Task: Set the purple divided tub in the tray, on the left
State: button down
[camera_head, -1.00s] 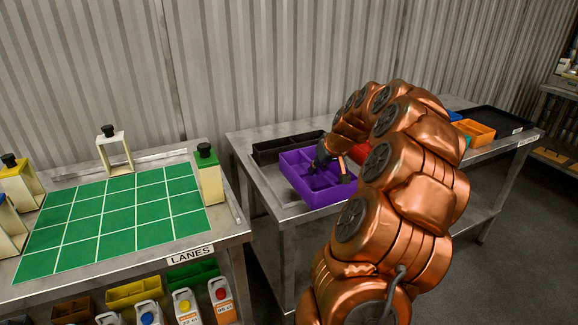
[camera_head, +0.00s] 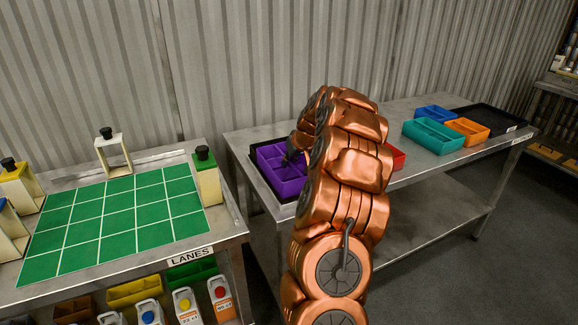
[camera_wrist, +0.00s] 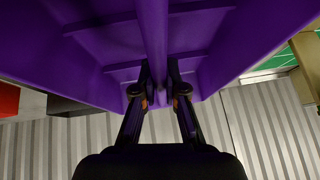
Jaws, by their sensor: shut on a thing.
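The purple divided tub (camera_head: 280,183) is at the left end of the long metal table in the head view. It also fills the top of the wrist view (camera_wrist: 105,45). My gripper (camera_wrist: 160,90) is shut on a divider of the tub; in the head view its fingers (camera_head: 291,155) are partly hidden by my arm. A black tray (camera_head: 256,140) shows behind and around the tub at that end. The tub's base is hidden, so I cannot tell if it touches the tray floor. Another black tray (camera_head: 500,122) lies at the table's far right end.
A red bin (camera_head: 398,157) sits just right of my arm. Teal (camera_head: 433,137), orange (camera_head: 468,130) and blue (camera_head: 436,113) bins stand further right. A green-gridded lanes table (camera_head: 120,215) stands at left, across a gap. Bare tabletop lies between the red and teal bins.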

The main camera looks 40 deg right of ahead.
jog(key=shift+f, duration=1.05)
jog(key=shift+f, duration=0.15)
jog(key=c, duration=1.2)
grip_release()
